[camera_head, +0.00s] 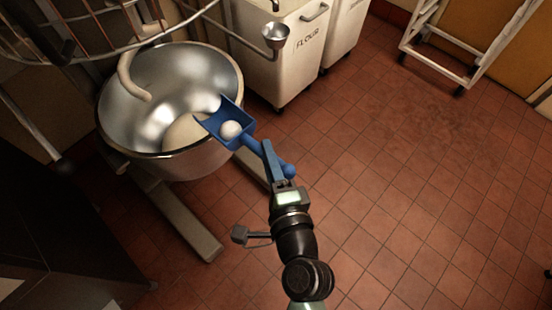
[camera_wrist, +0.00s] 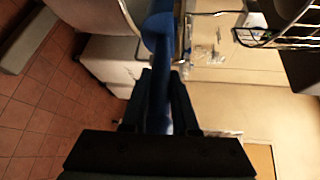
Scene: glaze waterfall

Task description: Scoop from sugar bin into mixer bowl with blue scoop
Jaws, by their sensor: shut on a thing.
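The blue scoop (camera_head: 239,117) is in my gripper (camera_head: 278,178), which is shut on its handle. The scoop's pan is over the right rim of the steel mixer bowl (camera_head: 205,160), and a rounded white lump of sugar (camera_head: 231,130) sits in it. White material (camera_head: 184,131) also lies in the bottom of the bowl. In the wrist view the blue handle (camera_wrist: 160,90) runs up between my gripper's fingers (camera_wrist: 160,105). A white bin labelled FLOUR (camera_head: 300,65) stands behind; I cannot tell which bin is the sugar bin.
The mixer's curved grey hook (camera_head: 130,75) hangs in the bowl, with a wire guard (camera_head: 100,35) above. A white rack (camera_head: 465,50) stands at the top right. The tiled floor (camera_head: 400,200) at right is clear.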

